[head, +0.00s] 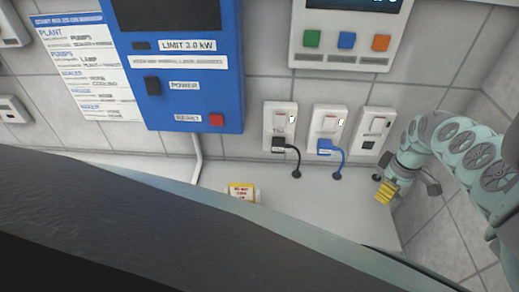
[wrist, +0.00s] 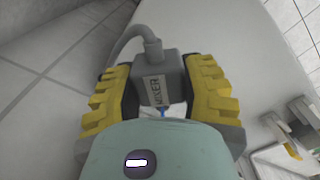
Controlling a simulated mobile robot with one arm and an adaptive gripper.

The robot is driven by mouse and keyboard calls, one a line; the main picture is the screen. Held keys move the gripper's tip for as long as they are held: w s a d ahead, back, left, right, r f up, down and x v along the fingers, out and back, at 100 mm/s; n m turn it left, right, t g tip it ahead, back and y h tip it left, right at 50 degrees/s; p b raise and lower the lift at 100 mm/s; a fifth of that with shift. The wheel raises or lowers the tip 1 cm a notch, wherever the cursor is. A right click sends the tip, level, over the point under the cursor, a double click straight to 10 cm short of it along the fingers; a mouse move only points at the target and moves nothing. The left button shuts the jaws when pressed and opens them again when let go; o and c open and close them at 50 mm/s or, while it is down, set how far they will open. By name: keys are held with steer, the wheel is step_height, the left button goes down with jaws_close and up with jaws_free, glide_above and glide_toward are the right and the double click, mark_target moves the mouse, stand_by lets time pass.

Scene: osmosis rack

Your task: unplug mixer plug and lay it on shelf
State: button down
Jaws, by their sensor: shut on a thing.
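My gripper (head: 385,191) with yellow fingers is low at the right, over the right end of the pale shelf (head: 330,208). In the wrist view my gripper (wrist: 160,88) is shut on the grey mixer plug (wrist: 157,84), labelled MIXER, with one finger on each side. A grey cable leaves the plug's far end. The plug is out of any socket. The rightmost wall socket (head: 375,134) has no plug in it. The shelf also shows in the wrist view (wrist: 225,35). I cannot tell whether the plug touches the shelf.
A black plug (head: 279,143) and a blue plug (head: 325,145) sit in the two sockets to the left, their cables running down to the shelf. A small yellow-and-red sign (head: 241,192) stands on the shelf. A blue panel (head: 185,75) hangs above. The shelf's middle is clear.

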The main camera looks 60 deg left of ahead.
mark_target(375, 212)
steer(key=shift+s+f+b, duration=0.25)
steer(key=shift+f+b, duration=0.25)
steer(key=shift+f, duration=0.2)
step_height(375, 212, down, 7)
steer(key=b, duration=0.7)
steer(key=shift+f, duration=0.15)
jaws_free()
steer(key=shift+r, duration=0.2)
steer(key=shift+r+p, duration=4.4)
steer(key=shift+p, duration=0.05)
